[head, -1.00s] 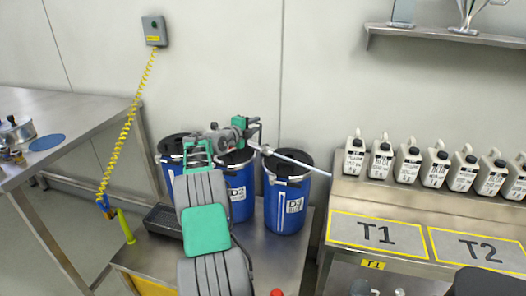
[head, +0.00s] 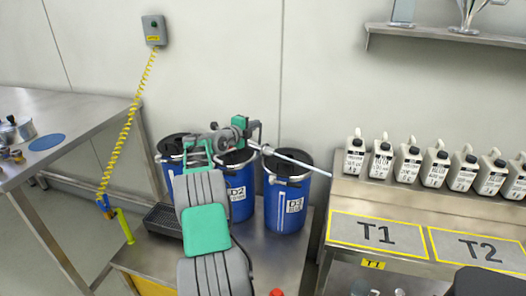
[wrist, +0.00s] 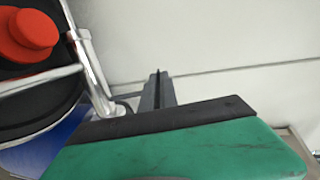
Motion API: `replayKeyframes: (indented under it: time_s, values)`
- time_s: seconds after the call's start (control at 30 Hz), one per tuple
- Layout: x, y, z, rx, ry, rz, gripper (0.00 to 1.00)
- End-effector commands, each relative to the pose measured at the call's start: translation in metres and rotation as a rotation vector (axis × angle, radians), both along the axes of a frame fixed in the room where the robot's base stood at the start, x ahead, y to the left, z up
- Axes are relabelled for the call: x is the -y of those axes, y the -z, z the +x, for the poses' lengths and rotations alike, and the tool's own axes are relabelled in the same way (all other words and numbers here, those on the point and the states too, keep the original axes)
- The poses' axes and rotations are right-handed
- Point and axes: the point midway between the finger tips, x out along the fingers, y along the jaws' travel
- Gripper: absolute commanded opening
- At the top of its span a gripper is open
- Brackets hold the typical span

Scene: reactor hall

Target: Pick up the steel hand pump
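A thin steel tube (head: 300,163), which looks like part of the steel hand pump, slants down to the right across the top of the right blue drum (head: 288,208) in the head view. The rest of the pump is hidden behind my arm or too small to make out. My gripper (head: 255,126) is above the drums, close to the tube's upper left end. In the wrist view its narrow grey fingers (wrist: 157,90) show beyond the green housing. I cannot make out a gap or a held thing, nor whether it touches the pump.
The middle drum D2 (head: 240,196) and another drum (head: 170,150) stand beside it. A red cap (wrist: 28,35) tops a black lid in the wrist view. A black tray (head: 163,219) lies left. White jugs (head: 408,160) line the right bench. A yellow coiled cord (head: 126,125) hangs left.

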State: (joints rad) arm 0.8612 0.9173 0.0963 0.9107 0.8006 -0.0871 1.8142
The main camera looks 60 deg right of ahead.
Motion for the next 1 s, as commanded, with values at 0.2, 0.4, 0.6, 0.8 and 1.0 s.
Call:
replayKeyframes:
  time_s: [0.2,0.4,0.6,0.8,1.0]
  values:
    - [0.000,0.000,0.000,0.000,0.000,0.001,0.00]
    - [0.000,0.000,0.000,-0.001,0.000,0.001,0.00]
    - [0.000,-0.002,0.000,0.002,0.000,-0.003,0.00]
    - [0.000,-0.003,0.000,0.002,0.000,-0.003,0.00]
    - [0.000,-0.015,0.000,0.004,0.000,-0.005,0.00]
